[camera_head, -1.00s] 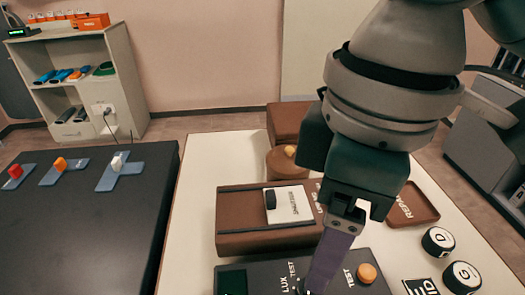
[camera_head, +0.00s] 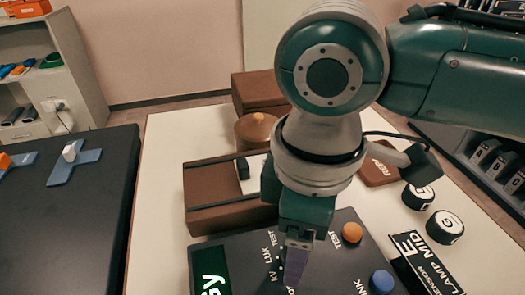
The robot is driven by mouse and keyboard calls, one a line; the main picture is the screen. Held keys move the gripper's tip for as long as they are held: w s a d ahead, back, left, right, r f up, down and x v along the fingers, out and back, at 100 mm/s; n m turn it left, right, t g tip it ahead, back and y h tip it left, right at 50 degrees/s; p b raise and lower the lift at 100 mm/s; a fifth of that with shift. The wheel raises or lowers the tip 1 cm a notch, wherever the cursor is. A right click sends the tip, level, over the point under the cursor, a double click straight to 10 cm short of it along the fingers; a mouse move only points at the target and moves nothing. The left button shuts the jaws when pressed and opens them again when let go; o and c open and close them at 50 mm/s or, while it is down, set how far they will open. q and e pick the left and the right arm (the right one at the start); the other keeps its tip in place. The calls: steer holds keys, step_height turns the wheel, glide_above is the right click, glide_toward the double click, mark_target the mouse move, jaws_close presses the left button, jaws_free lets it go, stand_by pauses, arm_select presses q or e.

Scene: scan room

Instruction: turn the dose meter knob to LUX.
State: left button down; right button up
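The dose meter (camera_head: 325,270) is a dark box at the bottom of the head view, with white lettering including LUX, TEST and a partly cut-off word. It has a lit green display (camera_head: 210,272), an orange button (camera_head: 352,232) and a blue button (camera_head: 382,281). My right gripper (camera_head: 292,268) points down over the middle of the panel, just right of the LUX lettering. The knob is hidden behind the gripper, so I cannot tell its setting or whether the fingers hold it. My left gripper is out of view.
A brown case (camera_head: 215,212) with dark straps lies behind the meter. A round brown container (camera_head: 255,131) and a brown box (camera_head: 258,92) stand farther back. Black round pieces (camera_head: 445,228) and a sensor label plate (camera_head: 425,265) are right. A dark table (camera_head: 70,220) is left.

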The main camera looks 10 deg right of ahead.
jaws_close()
stand_by(0.6)
